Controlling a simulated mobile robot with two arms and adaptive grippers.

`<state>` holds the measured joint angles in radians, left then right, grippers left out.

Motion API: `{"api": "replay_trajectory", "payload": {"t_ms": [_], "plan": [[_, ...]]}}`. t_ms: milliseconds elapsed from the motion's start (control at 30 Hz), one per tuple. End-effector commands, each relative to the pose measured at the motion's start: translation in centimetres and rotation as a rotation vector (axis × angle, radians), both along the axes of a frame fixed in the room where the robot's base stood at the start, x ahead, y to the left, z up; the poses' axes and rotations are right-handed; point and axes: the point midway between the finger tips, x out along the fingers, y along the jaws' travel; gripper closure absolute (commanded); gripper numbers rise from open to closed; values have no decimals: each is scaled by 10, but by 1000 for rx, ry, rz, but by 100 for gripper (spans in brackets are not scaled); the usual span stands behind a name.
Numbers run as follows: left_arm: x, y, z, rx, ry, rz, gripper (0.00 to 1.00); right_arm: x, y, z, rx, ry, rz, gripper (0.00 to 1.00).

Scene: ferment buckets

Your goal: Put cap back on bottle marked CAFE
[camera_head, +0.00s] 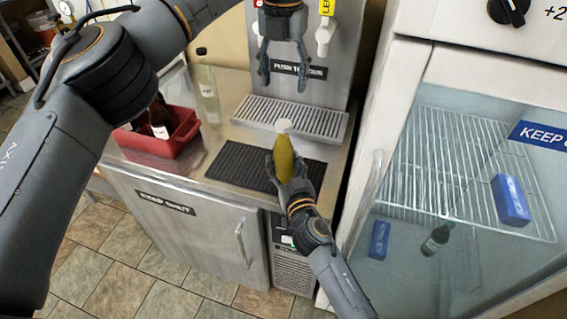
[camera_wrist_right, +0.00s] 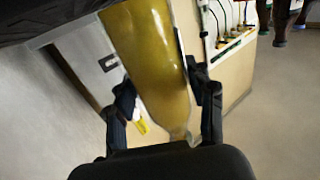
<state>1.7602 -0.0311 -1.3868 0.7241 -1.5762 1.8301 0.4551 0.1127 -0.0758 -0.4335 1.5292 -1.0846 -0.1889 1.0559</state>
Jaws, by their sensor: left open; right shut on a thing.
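My right gripper (camera_head: 286,166) is shut on a yellow bottle (camera_head: 283,150) and holds it above the counter, slightly tilted. The bottle has a white top (camera_head: 283,126); I cannot tell for sure whether this is a cap. The bottle also shows between the fingers in the right wrist view (camera_wrist_right: 150,55). No CAFE marking is readable on it. A clear bottle (camera_head: 207,85) with a dark cap and a pale label stands at the back left of the counter. My left gripper (camera_head: 283,82) is open and empty, in front of the dispenser. No loose cap is visible.
A red crate (camera_head: 185,135) holding a dark bottle with a white label (camera_head: 160,131) stands at the counter's left. A black ribbed mat (camera_head: 238,165) and a drip tray (camera_head: 260,107) lie below the dispenser (camera_head: 330,75). A glass-fronted fridge (camera_head: 480,140) stands close on the right.

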Motion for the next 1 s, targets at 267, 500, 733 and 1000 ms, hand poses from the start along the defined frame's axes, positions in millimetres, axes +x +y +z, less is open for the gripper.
{"api": "replay_trajectory", "payload": {"t_ms": [267,500,733,1000], "plan": [[0,0,17,0,0,-1,41,0,0,0,0,0,0,100],[0,0,16,0,0,-1,41,0,0,0,0,0,0,38],[0,0,16,0,1,-1,41,0,0,0,0,0,0,19],[0,0,16,0,1,0,41,-5,-2,-1,0,1,0,19]]}}
